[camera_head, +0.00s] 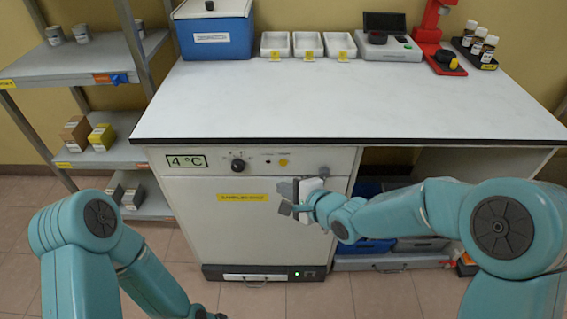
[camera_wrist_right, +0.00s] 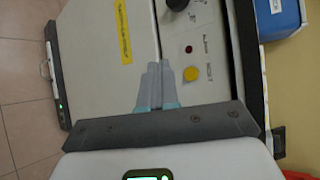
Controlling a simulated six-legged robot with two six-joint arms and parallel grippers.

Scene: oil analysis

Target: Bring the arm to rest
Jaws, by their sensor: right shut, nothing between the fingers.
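My right gripper (camera_head: 284,198) is in front of the white cabinet under the bench, beside its yellow label. Its grey fingers are together with nothing between them. In the right wrist view the closed fingers (camera_wrist_right: 156,84) point at the cabinet front, near a yellow button (camera_wrist_right: 191,73). I cannot tell whether they touch the cabinet. My right arm (camera_head: 420,208) reaches in from the right, in front of the bench.
The white cabinet (camera_head: 200,225) shows a 4 °C display and a knob (camera_head: 238,165). The bench top (camera_head: 340,105) is clear in front; a blue box (camera_head: 214,35), white trays (camera_head: 307,45), a scale (camera_head: 388,48), a red stand (camera_head: 428,30) and bottles (camera_head: 478,42) line its back. Shelves (camera_head: 85,60) stand left.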

